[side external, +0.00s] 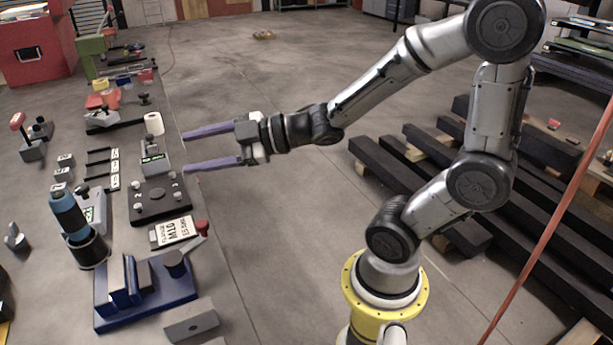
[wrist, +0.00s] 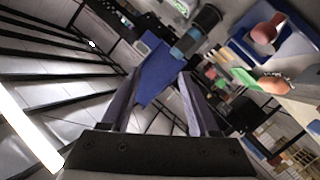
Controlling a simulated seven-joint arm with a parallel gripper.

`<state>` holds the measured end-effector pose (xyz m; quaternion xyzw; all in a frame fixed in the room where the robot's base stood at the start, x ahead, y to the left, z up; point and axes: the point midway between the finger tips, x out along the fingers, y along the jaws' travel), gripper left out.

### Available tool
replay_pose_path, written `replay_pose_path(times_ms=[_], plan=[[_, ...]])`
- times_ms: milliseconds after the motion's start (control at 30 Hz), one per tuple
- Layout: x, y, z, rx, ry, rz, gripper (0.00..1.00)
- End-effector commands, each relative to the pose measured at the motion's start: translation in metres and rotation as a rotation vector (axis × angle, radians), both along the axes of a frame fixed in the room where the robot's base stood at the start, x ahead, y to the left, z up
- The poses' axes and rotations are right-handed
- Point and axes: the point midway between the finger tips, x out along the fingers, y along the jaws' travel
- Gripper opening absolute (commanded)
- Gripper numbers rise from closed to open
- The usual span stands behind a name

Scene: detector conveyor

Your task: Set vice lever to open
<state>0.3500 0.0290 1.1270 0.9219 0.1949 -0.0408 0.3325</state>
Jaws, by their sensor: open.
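A blue vice (side external: 145,290) stands on the bench at the lower left of the side view, with upright blue jaws and a dark round knob on its base. A lever with a red grip (side external: 201,228) lies just behind it, beside a white M10 sign; I cannot tell whether it belongs to the vice. My gripper (side external: 186,151) is open and empty, well behind the vice, with its two long purple-grey fingers pointing left. In the wrist view the open fingers (wrist: 157,80) frame a blue surface that I cannot identify for sure.
A blue-and-black cylinder (side external: 70,215) stands left of the vice. A dark panel with knobs (side external: 155,203) and a white roll (side external: 154,124) lie near my fingers. Dark beams (side external: 420,180) are stacked at the right. The grey floor behind is open.

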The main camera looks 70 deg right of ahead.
Motion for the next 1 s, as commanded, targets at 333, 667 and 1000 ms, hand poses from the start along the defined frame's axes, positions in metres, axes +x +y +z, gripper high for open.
replay_pose_path(times_ms=[333,667,1000], plan=[[-0.007,-0.022,0.037,0.01,0.029,-0.211,0.61],[-0.031,-0.041,0.05,0.094,0.127,-0.387,0.61],[-0.07,-0.049,0.042,0.218,0.298,-0.523,0.61]])
